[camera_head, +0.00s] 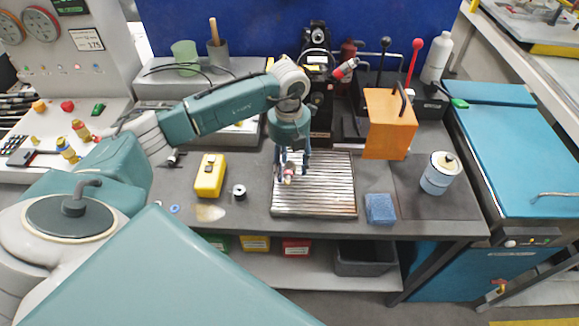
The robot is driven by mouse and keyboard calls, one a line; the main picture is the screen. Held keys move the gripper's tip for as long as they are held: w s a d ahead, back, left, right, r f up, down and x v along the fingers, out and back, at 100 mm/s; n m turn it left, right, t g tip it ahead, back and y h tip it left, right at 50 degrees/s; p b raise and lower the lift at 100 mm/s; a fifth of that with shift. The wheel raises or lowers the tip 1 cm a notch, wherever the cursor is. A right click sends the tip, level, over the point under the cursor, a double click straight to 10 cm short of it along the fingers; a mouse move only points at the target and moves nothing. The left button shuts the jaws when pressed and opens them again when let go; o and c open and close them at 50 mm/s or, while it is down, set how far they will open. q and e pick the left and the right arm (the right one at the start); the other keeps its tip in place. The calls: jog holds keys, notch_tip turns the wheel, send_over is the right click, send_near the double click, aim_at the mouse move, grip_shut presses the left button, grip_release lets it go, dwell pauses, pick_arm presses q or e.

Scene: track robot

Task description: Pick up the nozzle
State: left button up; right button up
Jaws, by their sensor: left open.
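My left gripper (291,174) points down over the ribbed metal plate (325,185) near its left back part. It is open. A small pale and reddish piece, perhaps the nozzle, shows between or just behind its fingers; I cannot tell whether it touches them. The fingers partly hide it. My right gripper is not in view.
A yellow box (210,175) and a small black-and-white round part (239,192) lie left of the plate. An orange panel (389,124) and black equipment (317,60) stand behind.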

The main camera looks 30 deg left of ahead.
pick_arm(q)
jog(key=shift+f, duration=0.2)
grip_shut()
jog(key=shift+r, duration=0.1)
